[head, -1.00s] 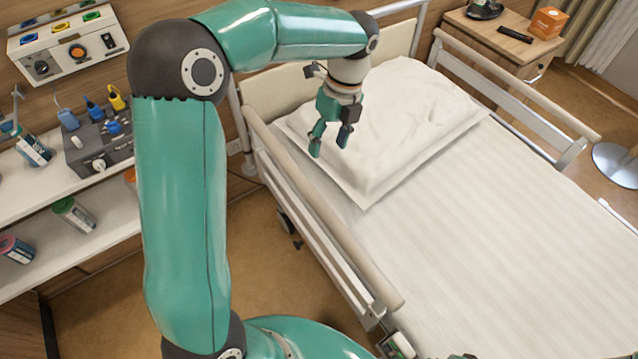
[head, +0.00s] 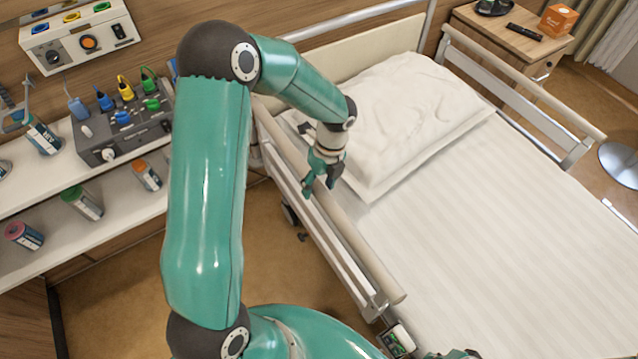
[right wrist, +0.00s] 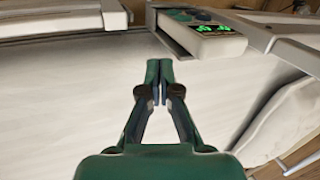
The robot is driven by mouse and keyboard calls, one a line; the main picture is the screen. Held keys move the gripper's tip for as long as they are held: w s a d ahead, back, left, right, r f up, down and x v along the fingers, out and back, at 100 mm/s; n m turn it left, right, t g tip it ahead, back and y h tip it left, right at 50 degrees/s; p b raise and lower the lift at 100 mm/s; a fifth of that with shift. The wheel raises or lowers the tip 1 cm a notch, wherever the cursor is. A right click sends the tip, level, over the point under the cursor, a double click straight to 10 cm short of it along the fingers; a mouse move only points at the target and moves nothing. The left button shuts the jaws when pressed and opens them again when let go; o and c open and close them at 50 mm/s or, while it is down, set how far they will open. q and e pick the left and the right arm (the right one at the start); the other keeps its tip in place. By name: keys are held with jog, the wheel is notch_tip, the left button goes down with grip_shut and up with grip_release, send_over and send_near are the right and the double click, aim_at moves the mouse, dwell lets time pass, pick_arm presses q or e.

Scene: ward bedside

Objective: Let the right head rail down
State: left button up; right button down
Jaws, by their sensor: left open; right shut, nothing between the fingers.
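Two head rails flank the bed, both standing up. The near head rail (head: 362,252), a beige top bar over pale metal parts, runs along the bed's left side in the head view. The far head rail (head: 545,95) is on the other side, beside the bedside cabinet. My left gripper (head: 319,189) is open, pointing down at the near rail's top bar, with one finger in front of it. I cannot tell whether it touches. My right gripper (right wrist: 159,76) is shut and empty in the right wrist view, over the white bedding. The near rail's latch is not clearly visible.
A control box with a green-lit display (head: 397,340) sits at the bed's near side; it also shows in the right wrist view (right wrist: 207,38). A pillow (head: 410,120) lies at the bed's head. A shelf (head: 125,208) with bottles stands left. Floor between is clear.

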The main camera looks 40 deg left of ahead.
pick_arm(q)
jog(key=shift+f, duration=0.15)
jog(key=shift+c, duration=0.4)
grip_shut()
